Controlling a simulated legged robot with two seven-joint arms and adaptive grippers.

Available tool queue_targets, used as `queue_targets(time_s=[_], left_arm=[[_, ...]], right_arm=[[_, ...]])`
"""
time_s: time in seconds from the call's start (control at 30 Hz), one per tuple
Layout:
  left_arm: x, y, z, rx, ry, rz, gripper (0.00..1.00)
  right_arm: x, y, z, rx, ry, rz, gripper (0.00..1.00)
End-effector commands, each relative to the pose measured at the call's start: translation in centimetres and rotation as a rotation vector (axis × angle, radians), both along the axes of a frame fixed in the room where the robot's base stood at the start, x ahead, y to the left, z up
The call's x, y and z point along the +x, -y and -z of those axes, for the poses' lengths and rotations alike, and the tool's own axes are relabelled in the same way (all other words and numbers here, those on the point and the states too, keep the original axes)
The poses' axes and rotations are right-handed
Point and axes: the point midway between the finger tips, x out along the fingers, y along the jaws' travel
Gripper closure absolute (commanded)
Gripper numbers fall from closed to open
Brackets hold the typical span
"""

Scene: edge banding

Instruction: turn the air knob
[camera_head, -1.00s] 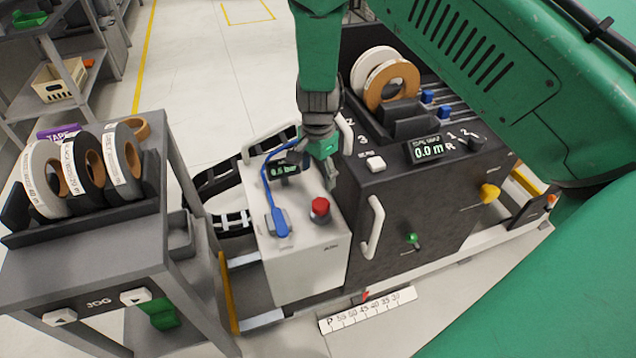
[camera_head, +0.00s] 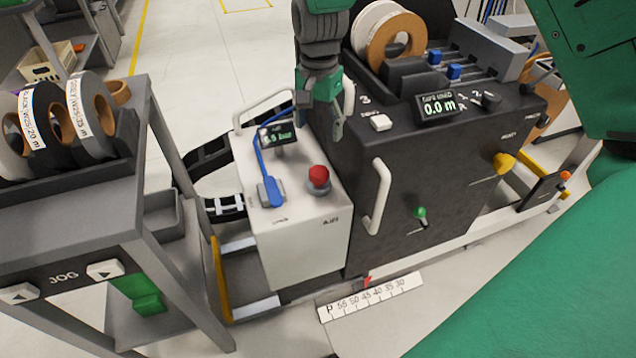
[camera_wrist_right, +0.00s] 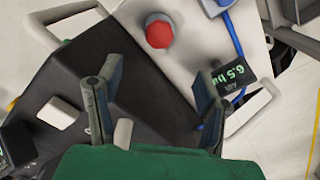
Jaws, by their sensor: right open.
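A red round knob (camera_head: 318,178) sits on the top of a white box (camera_head: 290,225), above a printed label that seems to read AIR. The knob also shows at the top of the right wrist view (camera_wrist_right: 159,33). My right gripper (camera_head: 325,118) hangs behind the knob, near the seam between the white box and the black machine. In the right wrist view my right gripper (camera_wrist_right: 152,95) has its fingers wide apart with nothing between them, and the knob lies beyond them. A small pressure display (camera_head: 277,135) stands behind the knob; the wrist view shows 6.5. My left gripper is out of view.
A blue lever (camera_head: 270,190) stands left of the knob. The black machine (camera_head: 430,180) to the right carries a white handle (camera_head: 377,197), a yellow knob (camera_head: 503,163) and a tape roll (camera_head: 397,38). A grey cart (camera_head: 75,230) with several rolls stands at left.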

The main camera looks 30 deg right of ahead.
Motion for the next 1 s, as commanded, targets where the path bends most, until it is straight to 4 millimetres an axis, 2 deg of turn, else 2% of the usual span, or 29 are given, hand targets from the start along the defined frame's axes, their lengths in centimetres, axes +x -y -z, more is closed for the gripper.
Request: queue_targets(time_s=[0.17, 0.5, 0.7, 0.83, 1.0], left_arm=[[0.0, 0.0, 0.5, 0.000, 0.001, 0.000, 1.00], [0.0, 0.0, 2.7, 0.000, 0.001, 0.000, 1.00], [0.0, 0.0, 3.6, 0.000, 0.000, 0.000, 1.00], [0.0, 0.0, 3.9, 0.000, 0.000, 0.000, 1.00], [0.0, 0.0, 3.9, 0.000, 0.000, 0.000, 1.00]], right_arm=[[0.0, 0.0, 1.7, -0.001, -0.003, -0.006, 0.39], [-0.1, 0.0, 8.9, 0.000, -0.002, -0.004, 0.39], [-0.1, 0.0, 12.1, 0.000, -0.001, -0.004, 0.39], [-0.1, 0.0, 13.2, 0.000, 0.000, -0.003, 0.39], [0.0, 0.0, 13.6, 0.000, 0.001, -0.003, 0.39]])
